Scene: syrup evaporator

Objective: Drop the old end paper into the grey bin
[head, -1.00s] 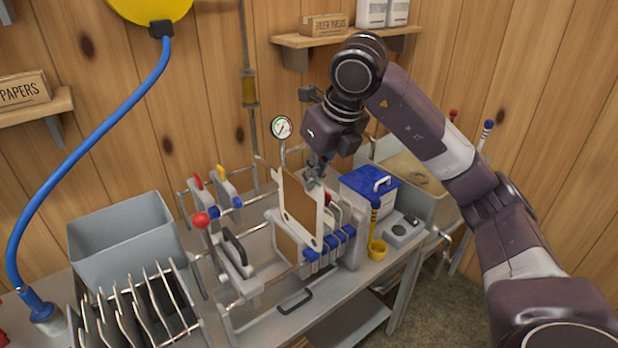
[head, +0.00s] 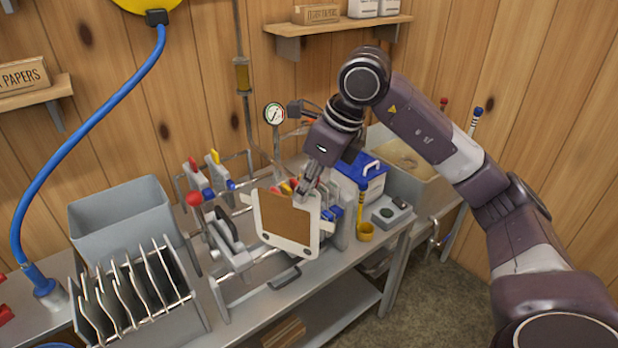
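The old end paper (head: 287,222) appears to be the white-edged sheet with a brown middle. It hangs tilted in front of the filter press (head: 240,262), with its brown face toward me. My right gripper (head: 310,190) is shut on its upper right edge. The sheet hides part of the press behind it. The grey bin (head: 100,238) is an open box at the left of the bench, and the part of its inside that I see looks empty. The gripper and sheet are to the right of the bin, apart from it. My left gripper is not in view.
Red and yellow handles (head: 213,168) rise between the bin and the sheet. A blue hose (head: 75,140) hangs at the left.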

